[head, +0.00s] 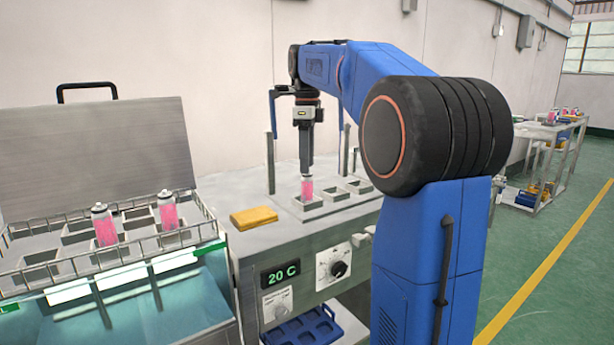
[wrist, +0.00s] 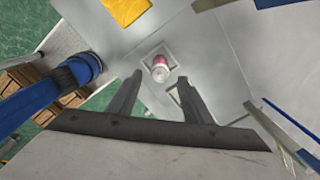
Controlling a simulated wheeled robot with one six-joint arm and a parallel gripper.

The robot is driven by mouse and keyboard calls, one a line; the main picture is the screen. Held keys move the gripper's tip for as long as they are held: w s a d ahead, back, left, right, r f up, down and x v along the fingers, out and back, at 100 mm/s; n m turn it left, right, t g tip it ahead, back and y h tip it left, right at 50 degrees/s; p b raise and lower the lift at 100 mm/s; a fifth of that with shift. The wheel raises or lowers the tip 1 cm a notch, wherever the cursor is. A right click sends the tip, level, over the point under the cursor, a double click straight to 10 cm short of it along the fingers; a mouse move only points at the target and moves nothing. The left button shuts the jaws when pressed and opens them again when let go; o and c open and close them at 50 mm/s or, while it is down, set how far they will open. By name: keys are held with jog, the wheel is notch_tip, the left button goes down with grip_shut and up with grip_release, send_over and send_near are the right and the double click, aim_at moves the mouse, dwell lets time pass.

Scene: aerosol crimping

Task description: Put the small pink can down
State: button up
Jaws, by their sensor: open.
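The small pink can (head: 307,188) stands upright in the left square holder (head: 312,210) on the bench. In the wrist view the can (wrist: 160,70) is seen from above inside its square frame, ahead of the fingertips. My gripper (head: 306,172) points straight down over the can. In the wrist view my gripper (wrist: 157,82) has its two fingers spread wide, one on each side of the can's line, with clear gaps. It is open and empty. In the head view the fingers overlap the can's top, so the exact height gap is hard to tell.
More empty square holders (head: 356,186) sit to the right. Upright posts (head: 270,165) stand around the fixture. A yellow cloth-like block (head: 254,218) lies to the left. A wire-edged tray (head: 60,268) at left holds two pink cans (head: 104,226), (head: 168,212).

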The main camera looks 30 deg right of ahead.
jog(key=shift+r, duration=2.4)
jog(key=shift+s+a, duration=0.1)
jog(key=s+a+f+n+t, duration=0.1)
jog(key=s+a+f+n, duration=0.4)
jog(key=s+n, duration=0.2)
jog(key=s+a+f+n+t, duration=0.1)
jog(key=s+a+f+n, duration=0.45)
jog(key=s, duration=0.25)
jog(key=s+a+f+n+t, duration=0.1)
jog(key=s+a+f+n, duration=0.1)
jog(key=s+f+n, duration=0.5)
jog(key=s+a+f+n+t, duration=0.1)
jog(key=s+a+f+n, duration=0.2)
jog(key=s+f+n, duration=0.4)
notch_tip(320, 180, down, 6)
jog(key=shift+s+r+t, duration=0.15)
jog(key=shift+s+t, duration=0.25)
jog(key=shift+s, duration=0.15)
jog(key=shift+o, duration=0.5)
jog(key=shift+a+r, duration=0.1)
